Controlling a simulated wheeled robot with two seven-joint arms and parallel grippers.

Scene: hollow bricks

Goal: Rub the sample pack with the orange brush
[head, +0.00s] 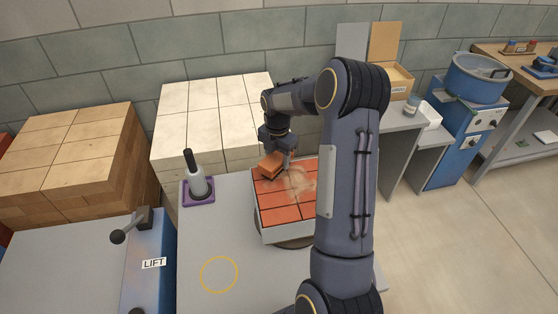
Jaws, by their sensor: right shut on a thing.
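The sample pack (272,214) is a low block of red-orange bricks in a pale casing on the grey table. A dusty tan patch (297,184) covers part of its top. My right gripper (274,158) is shut on the orange brush (269,166), at the far left part of the pack's top. The brush is at or just above the bricks; I cannot tell whether it touches them. My right arm hides the pack's right side. My left gripper is not in view.
A grey-and-black bottle-like tool (197,182) stands on a purple base left of the pack. A yellow circle (219,274) marks clear table in front. Pale blocks (205,115) are stacked behind. A blue LIFT unit (154,262) with a lever stands at left.

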